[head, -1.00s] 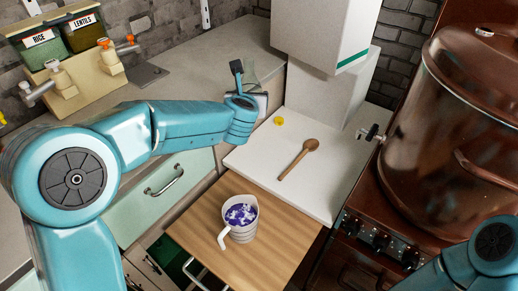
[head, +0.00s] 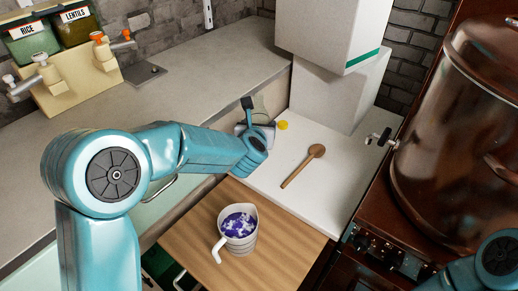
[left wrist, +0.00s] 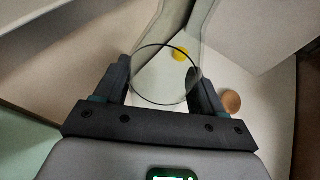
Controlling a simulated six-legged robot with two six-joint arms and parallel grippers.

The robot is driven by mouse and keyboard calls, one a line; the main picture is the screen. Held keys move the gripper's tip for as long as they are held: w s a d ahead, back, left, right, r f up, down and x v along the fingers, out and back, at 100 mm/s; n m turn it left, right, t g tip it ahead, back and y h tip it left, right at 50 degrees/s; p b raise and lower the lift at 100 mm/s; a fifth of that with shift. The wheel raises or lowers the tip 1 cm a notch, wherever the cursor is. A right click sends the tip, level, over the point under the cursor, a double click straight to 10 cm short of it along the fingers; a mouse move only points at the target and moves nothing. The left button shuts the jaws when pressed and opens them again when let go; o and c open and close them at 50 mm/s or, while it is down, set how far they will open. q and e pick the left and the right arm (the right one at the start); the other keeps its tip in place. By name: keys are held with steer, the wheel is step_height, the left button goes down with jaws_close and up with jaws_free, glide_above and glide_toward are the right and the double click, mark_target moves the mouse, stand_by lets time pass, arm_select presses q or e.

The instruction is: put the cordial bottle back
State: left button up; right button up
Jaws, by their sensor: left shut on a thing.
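My left gripper (left wrist: 165,88) is shut on a clear glass bottle (left wrist: 176,35), with one dark finger on each side of its round end. In the head view the gripper (head: 250,128) is mostly hidden behind my wrist, and a pale green part of the bottle (head: 260,106) shows behind it. The bottle is over the left edge of the white worktop (head: 325,187); I cannot tell whether it touches. A yellow cap (head: 283,125) lies on the worktop just right of it and shows through the glass in the left wrist view (left wrist: 180,54). My right gripper is out of view.
A wooden spoon (head: 303,166) lies on the white worktop. A jug with purple contents (head: 238,228) stands on the wooden pull-out board (head: 190,235). A white box-like column (head: 325,85) rises behind. A large copper pot (head: 455,150) stands right. The grey counter (head: 200,83) is largely clear.

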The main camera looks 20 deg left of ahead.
arm_select(q)
step_height(320, 180, down, 6)
steer(key=shift+b, duration=0.4)
steer(key=shift+w+f, duration=0.15)
steer(key=shift+f, duration=0.25)
steer(key=shift+r, duration=0.1)
steer(key=shift+f+b, duration=0.2)
steer(key=shift+b, duration=0.1)
steer(key=o, duration=1.4)
steer(key=shift+c, duration=0.2)
steer(key=shift+r, duration=0.1)
